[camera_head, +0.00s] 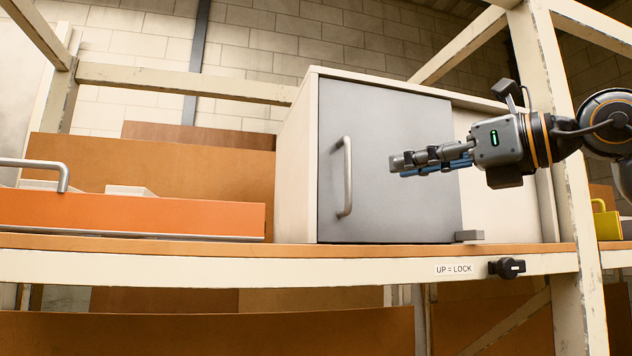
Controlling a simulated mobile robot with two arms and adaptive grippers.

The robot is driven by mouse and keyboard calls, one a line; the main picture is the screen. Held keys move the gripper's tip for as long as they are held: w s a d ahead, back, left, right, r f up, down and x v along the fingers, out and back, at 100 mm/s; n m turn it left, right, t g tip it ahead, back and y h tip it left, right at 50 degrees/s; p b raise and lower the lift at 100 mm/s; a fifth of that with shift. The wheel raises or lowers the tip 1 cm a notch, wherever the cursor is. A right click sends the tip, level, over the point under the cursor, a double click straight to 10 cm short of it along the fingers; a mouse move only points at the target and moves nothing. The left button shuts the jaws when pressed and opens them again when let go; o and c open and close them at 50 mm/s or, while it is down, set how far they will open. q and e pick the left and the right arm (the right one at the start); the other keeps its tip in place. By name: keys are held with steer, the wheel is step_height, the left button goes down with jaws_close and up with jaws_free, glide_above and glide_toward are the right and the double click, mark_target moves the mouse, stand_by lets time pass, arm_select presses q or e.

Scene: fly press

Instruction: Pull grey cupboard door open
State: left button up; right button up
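The grey cupboard door (400,110) is the front of a white cupboard (296,165) on the shelf. It looks shut. Its upright metal bar handle (347,177) is near the door's left edge. My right gripper (396,163) comes in from the right, in front of the door, with its fingertips pointing left towards the handle. The fingertips are apart from the handle. The fingers overlap from this side, so their opening cannot be made out. No object shows in them. My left gripper is not in view.
A small grey block (469,236) sits at the door's lower right corner. A black knob (507,267) is on the shelf edge beside an "UP = LOCK" label (454,269). An orange drawer (130,213) stands left. A frame post (565,180) rises behind my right gripper.

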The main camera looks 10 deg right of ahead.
steer(key=p, duration=0.4)
glide_above(349, 202)
steer(key=v, duration=0.3)
steer(key=w, duration=0.1)
steer(key=w+a, duration=0.1)
steer(key=shift+w+a+r+p, duration=0.1)
steer(key=shift+w+r+p, duration=0.15)
steer(key=shift+w+p, duration=0.1)
steer(key=shift+w, duration=0.1)
steer(key=shift+w+a+f, duration=0.1)
steer(key=shift+w+a, duration=0.1)
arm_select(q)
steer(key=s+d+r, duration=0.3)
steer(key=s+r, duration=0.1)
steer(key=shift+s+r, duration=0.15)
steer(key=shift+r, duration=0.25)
arm_select(e)
jaws_close()
